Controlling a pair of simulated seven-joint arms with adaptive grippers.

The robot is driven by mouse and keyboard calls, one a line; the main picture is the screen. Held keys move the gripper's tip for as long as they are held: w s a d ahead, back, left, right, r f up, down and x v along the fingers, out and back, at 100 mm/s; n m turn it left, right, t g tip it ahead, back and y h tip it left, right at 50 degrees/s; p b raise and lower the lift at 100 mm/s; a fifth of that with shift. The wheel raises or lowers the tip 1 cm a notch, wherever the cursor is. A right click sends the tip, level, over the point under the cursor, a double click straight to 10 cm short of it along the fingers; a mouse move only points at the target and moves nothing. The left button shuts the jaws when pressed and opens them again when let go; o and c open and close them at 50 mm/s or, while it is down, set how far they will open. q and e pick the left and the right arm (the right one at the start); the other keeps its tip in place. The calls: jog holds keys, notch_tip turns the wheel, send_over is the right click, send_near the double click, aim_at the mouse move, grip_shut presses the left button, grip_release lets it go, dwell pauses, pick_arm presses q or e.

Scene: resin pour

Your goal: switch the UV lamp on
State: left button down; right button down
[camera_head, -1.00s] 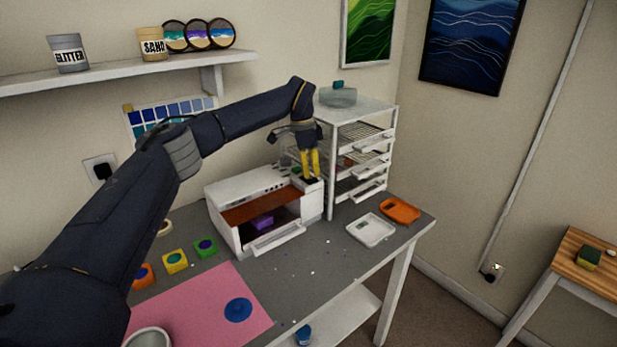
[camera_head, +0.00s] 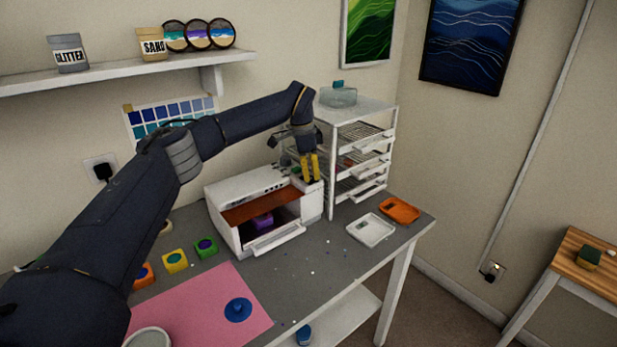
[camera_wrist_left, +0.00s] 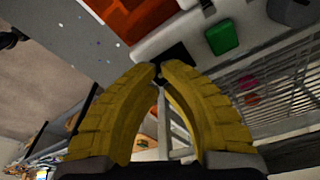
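The UV lamp (camera_head: 232,191) is a white box with an open front and a brown-orange panel, on the grey table. A purple piece (camera_head: 262,221) sits inside it. My left gripper (camera_head: 311,180) points down at the lamp's right end, its yellow fingers together and empty. In the left wrist view, the fingertips (camera_wrist_left: 161,70) are close to a small black patch (camera_wrist_left: 179,56) on the white casing, beside a green button (camera_wrist_left: 222,37). I cannot tell whether the tips touch it. The fingers hide part of the patch. My right gripper is not in view.
A white drying rack (camera_head: 331,203) stands close right of the lamp, with a clear container (camera_head: 338,97) on top. A white tray (camera_head: 370,231) and an orange tray (camera_head: 399,210) lie in front of it. Small coloured pots and a pink mat (camera_head: 205,300) are at left.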

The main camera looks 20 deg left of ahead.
aim_at(311, 178)
pick_arm(q)
jog(key=shift+f, duration=0.3)
jog(key=shift+r, duration=3.55)
